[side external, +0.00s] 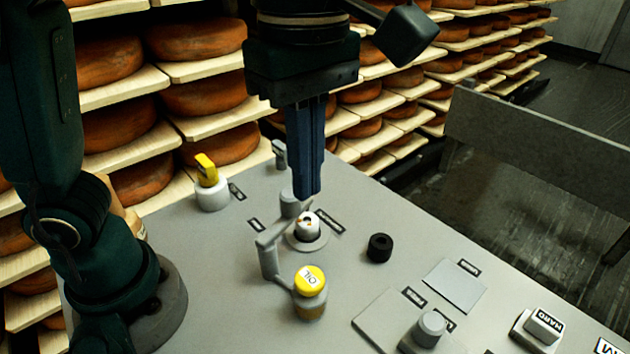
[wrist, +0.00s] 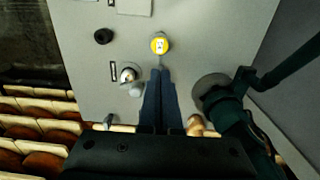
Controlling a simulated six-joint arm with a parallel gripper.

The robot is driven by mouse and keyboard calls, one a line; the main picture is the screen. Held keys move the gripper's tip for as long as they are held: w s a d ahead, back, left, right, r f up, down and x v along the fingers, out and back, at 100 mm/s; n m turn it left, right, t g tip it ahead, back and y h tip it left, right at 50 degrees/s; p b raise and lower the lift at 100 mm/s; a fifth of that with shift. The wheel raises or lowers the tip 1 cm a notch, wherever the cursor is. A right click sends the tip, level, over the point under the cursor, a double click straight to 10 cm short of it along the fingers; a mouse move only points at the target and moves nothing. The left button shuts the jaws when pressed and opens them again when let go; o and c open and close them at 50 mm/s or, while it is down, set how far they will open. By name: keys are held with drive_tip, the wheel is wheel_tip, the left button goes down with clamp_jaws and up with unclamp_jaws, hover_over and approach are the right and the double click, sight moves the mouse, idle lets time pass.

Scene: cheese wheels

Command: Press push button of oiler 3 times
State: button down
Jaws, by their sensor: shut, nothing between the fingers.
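In the wrist view the shut fingers (wrist: 158,72) point toward the yellow top. The lower part of the oiler is hidden in the wrist view.
A grey bracket (side external: 268,258) stands beside the oiler. Behind it is a white round fitting (side external: 307,226). Cheese shelves (side external: 112,90) stand behind.

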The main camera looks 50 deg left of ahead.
sight(307, 278)
wheel_tip(307, 278, down, 14)
drive_tip(key=shift+r, duration=0.1)
idle(0.5)
drive_tip(key=shift+f, duration=1.1)
wheel_tip(307, 278, up, 14)
drive_tip(key=shift+r, duration=0.25)
drive_tip(key=shift+w, duration=0.1)
idle(0.5)
